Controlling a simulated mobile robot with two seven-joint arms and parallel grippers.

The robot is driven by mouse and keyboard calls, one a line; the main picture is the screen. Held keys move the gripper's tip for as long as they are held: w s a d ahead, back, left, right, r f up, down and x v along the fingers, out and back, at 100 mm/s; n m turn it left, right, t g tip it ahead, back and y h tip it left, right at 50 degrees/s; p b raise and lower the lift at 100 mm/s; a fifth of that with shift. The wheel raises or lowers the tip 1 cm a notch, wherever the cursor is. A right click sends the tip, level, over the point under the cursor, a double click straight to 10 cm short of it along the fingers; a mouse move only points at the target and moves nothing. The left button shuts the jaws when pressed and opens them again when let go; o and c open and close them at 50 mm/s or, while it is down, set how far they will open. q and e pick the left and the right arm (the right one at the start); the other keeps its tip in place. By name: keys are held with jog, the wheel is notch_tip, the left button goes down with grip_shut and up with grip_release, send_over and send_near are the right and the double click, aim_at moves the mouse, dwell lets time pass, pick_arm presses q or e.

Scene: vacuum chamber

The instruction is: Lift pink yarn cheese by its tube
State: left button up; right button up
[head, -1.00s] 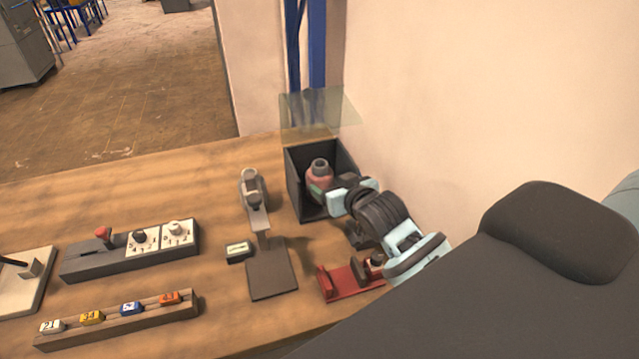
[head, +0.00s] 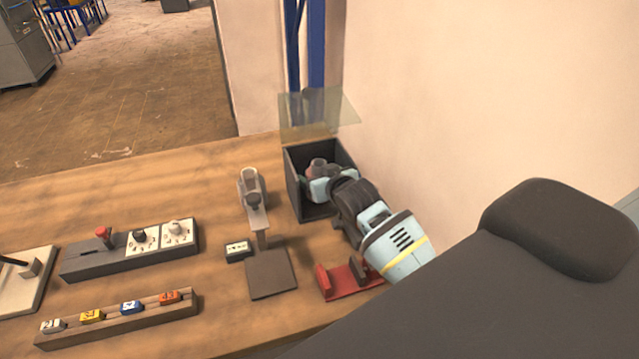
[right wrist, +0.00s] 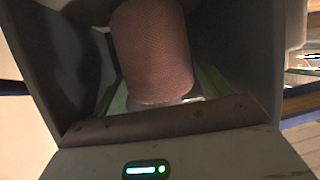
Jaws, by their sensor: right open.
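The pink yarn cheese (head: 311,171) stands in the open dark box at the back of the table, with its tube (head: 318,162) showing at the top. My right gripper (head: 322,181) reaches into the box and hides much of the yarn in the head view. In the right wrist view the pink yarn (right wrist: 153,50) is close up, between the open greenish fingers. I cannot tell whether a finger touches it. My left gripper is not in view.
The dark box (head: 294,190) has a raised clear lid (head: 318,110). Left of it is a grey stand (head: 268,275); in front is a red holder (head: 335,284). A knob panel (head: 85,262) and a rail of numbered blocks (head: 115,328) lie at left.

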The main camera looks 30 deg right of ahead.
jog(key=shift+w, duration=0.15)
jog(key=shift+c, duration=0.4)
jog(key=c, duration=0.7)
jog(key=shift+c, duration=0.2)
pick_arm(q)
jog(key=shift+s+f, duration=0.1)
pick_arm(e)
jog(key=shift+r, duration=0.25)
notch_tip(320, 180, up, 7)
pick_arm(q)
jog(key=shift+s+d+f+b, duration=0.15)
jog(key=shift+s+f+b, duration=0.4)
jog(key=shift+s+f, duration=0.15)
pick_arm(e)
jog(key=s+a, duration=0.2)
jog(key=s, duration=0.7)
jog(key=s+a, duration=0.2)
jog(key=s, duration=0.8)
jog(key=shift+s+a+f, duration=0.25)
jog(key=shift+a+f, duration=0.05)
